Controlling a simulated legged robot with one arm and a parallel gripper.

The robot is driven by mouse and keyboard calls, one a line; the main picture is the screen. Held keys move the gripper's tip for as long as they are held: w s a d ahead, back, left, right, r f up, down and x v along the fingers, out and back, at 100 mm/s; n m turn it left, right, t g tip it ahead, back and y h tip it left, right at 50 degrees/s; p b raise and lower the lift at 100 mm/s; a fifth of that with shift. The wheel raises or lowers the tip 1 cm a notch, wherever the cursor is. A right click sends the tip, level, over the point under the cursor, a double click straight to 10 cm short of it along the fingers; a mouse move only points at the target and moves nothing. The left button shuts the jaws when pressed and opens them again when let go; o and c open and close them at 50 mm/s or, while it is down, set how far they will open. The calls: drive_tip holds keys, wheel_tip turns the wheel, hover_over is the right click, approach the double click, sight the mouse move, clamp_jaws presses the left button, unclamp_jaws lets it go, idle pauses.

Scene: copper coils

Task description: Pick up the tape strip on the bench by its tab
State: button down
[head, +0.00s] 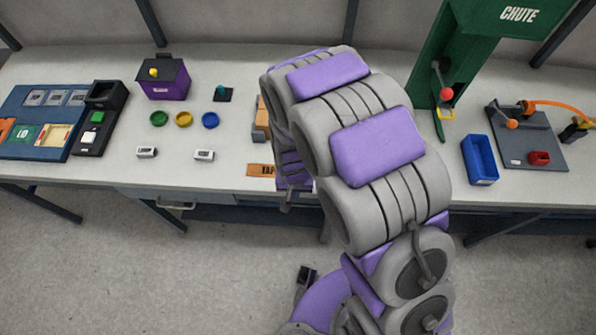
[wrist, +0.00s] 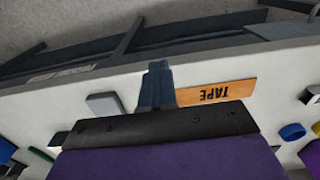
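The orange tape strip (wrist: 215,92), lettered TAPE, lies flat near the front edge of the bench. In the wrist view its lettering is upside down and its left end meets my finger's outline. In the head view the tape strip (head: 261,170) is partly hidden by my arm. My gripper (wrist: 157,85) shows as a dark finger shape beside the strip; whether it is one finger or two together is unclear. In the head view my gripper (head: 287,202) is over the front edge. A light grey piece (wrist: 105,103) lies left of the finger; I cannot tell if it is the tab.
Two small white labelled blocks (head: 204,155) lie left of the strip. Several coloured rings (head: 183,119) lie behind them. A blue bin (head: 479,160) stands on the right. The bench (head: 110,170) is clear at front left.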

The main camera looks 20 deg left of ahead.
drive_tip(key=shift+s+d+r, duration=0.1)
drive_tip(key=shift+s, duration=0.8)
drive_tip(key=shift+s+d+r, duration=0.1)
drive_tip(key=shift+s, duration=0.8)
drive_tip(key=shift+c, duration=1.9)
unclamp_jaws()
